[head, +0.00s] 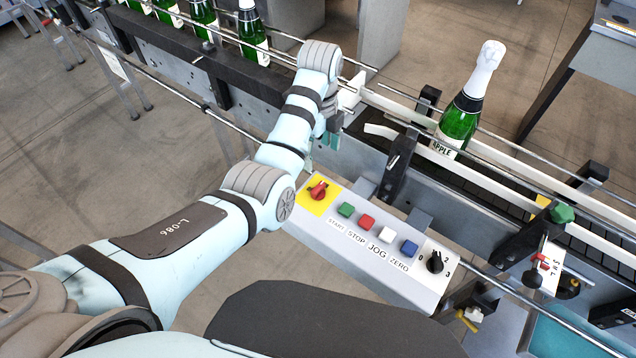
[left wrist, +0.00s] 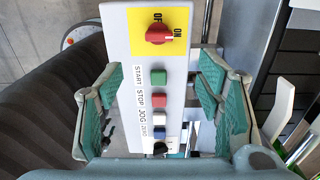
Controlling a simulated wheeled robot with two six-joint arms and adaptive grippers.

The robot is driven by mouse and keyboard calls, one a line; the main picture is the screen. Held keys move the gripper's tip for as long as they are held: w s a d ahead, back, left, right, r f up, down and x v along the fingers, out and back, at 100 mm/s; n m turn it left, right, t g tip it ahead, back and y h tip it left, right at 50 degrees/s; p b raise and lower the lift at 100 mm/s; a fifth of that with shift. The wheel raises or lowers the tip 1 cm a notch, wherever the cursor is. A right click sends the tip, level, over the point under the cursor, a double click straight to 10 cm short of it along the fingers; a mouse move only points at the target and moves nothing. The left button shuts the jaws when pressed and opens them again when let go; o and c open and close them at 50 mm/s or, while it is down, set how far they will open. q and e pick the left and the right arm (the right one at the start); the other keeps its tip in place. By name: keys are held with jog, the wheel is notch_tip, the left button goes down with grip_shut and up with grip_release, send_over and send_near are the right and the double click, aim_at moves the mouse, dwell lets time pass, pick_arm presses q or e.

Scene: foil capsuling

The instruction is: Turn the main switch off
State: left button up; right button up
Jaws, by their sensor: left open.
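The main switch, a red rotary knob (head: 318,190), sits on a yellow plate (head: 311,204) at the left end of the grey control panel (head: 400,279). In the left wrist view the knob (left wrist: 159,34) shows near the top, with small marks above and to its right. Its setting is not clear to me. My left gripper (head: 322,146) is above and behind the knob in the head view, apart from it. Its teal-padded fingers (left wrist: 158,82) are open and empty, with the panel showing between them. My right gripper is not in view.
Green, red, white and blue buttons and a black selector (head: 435,262) share the panel. Behind it runs a conveyor with guide rails and a foil-topped green bottle (head: 460,125). Several more bottles (head: 251,35) stand at the back left. A side bracket with a green knob (head: 562,213) is on the right.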

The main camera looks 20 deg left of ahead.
aim_at(318, 187)
pick_arm(q)
notch_tip(318, 187, down, 14)
jog(key=b, duration=0.2)
jog(key=shift+a+r+b, duration=0.1)
jog(key=shift+b, duration=0.25)
jog(key=shift+r, duration=0.1)
jog(key=c, duration=1.2)
